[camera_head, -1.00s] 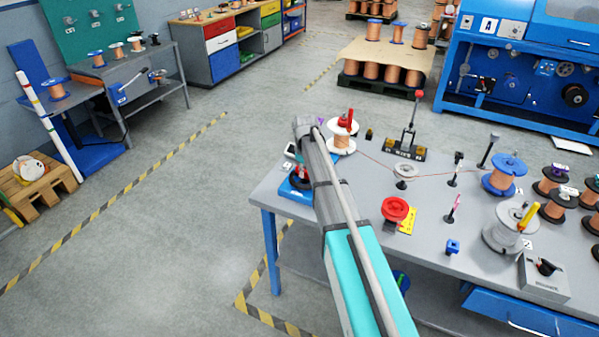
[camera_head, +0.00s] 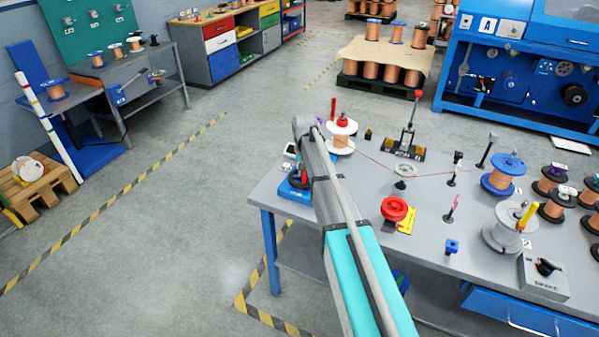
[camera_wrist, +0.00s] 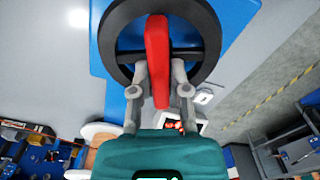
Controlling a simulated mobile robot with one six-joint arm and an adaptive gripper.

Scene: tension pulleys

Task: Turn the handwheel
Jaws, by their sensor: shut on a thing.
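The handwheel shows in the wrist view as a black ring (camera_wrist: 113,37) with a red bar (camera_wrist: 157,45) across its middle, over a blue base (camera_wrist: 108,70). My gripper (camera_wrist: 160,78) has one grey finger on each side of the red bar and is shut on it. In the head view the handwheel (camera_head: 296,180) and its blue base (camera_head: 290,191) are at the table's left end, largely hidden by my arm. The gripper is hidden there too.
A white-flanged copper spool (camera_head: 340,143) with a red peg (camera_head: 333,109) stands just beyond my arm. A red knob (camera_head: 394,208), a lever fixture (camera_head: 405,148) and several spools occupy the grey table (camera_head: 340,190). The floor left of the table is clear.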

